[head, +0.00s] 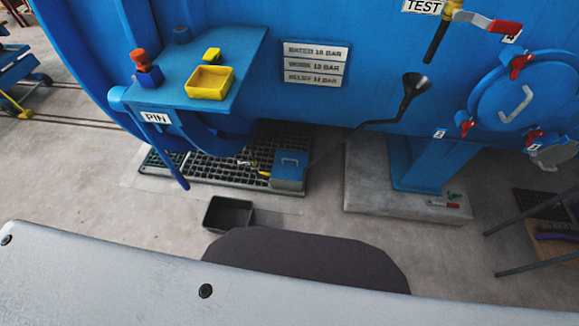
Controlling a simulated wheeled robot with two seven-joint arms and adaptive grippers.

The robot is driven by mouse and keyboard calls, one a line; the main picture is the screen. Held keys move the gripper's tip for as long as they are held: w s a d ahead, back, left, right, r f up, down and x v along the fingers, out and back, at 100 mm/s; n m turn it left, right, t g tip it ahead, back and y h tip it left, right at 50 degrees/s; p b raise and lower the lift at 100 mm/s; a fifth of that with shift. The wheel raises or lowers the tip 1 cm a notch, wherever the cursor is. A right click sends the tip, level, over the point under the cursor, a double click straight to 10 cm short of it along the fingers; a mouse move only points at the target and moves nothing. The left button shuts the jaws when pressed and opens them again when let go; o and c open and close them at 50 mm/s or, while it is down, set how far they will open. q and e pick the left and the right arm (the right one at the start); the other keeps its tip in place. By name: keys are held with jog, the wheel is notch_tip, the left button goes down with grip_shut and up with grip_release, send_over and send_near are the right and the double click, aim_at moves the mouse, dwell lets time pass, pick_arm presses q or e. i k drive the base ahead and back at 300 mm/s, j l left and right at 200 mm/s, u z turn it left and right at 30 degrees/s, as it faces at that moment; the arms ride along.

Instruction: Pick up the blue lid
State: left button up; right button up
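A round blue lid (522,92) with a pale bent handle sits at the right, against the side of the large blue vessel. Red clamps (520,66) stand around its rim, and small number tags show beside some of them. I cannot tell whether the clamps are tight. The right edge of the lid area is close to the picture's edge. Neither of my grippers is in view.
A blue shelf (225,70) holds a yellow tray (210,83). A blue toolbox (290,165) stands on the floor grating, near a dark bin (228,213). Bare floor lies between.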

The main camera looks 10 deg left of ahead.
aim_at(287, 165)
jog(key=i+u, duration=0.1)
jog(key=i, duration=0.75)
